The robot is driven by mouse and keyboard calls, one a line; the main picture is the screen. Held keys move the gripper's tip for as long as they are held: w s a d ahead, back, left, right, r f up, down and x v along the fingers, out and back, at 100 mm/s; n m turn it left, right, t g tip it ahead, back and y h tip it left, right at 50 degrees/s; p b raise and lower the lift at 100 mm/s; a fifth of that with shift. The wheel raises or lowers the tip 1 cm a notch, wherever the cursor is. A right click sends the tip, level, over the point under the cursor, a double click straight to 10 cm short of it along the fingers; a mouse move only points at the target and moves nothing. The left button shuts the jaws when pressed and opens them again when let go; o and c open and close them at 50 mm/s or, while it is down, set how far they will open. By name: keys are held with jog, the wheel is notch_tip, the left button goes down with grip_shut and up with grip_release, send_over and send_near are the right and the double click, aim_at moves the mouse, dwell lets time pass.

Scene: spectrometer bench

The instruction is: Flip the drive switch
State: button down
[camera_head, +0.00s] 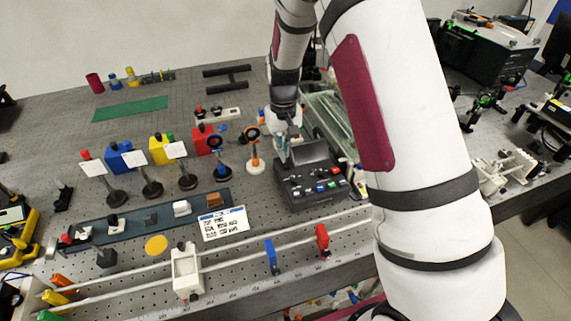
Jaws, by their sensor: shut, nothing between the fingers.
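A dark control box (312,178) with a sloped screen and several coloured buttons and knobs stands right of the middle of the bench. I cannot tell which of its small parts is the drive switch. My gripper (283,155) points down at the box's back left edge, left of the screen. It is shut and empty. Its tips are small in the picture, and I cannot tell whether they touch the box. My arm comes down from the top and covers the area right of the box.
Optics on posts, including an orange-ringed one (253,150), stand close left of the box. A white label card (222,223) lies at front left. A rail with a white carrier (187,272), a blue holder (271,257) and a red holder (322,240) runs along the front.

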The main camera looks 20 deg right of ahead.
jog(key=shift+r+p, duration=0.35)
jog(key=shift+r, duration=2)
jog(key=s+r+t, duration=0.1)
jog(key=s+r, duration=0.5)
jog(key=r, duration=0.3)
jog(key=s+r+t, duration=0.2)
jog(key=s+r, duration=0.4)
jog(key=r, duration=0.3)
jog(key=s+r+t, duration=0.1)
jog(key=s+r, duration=0.1)
jog(key=s, duration=0.7)
jog(key=s+r+t, duration=0.1)
jog(key=s+r, duration=0.2)
jog(key=s, duration=0.6)
jog(key=shift+s+r+t, duration=0.25)
jog(key=shift+t, duration=0.05)
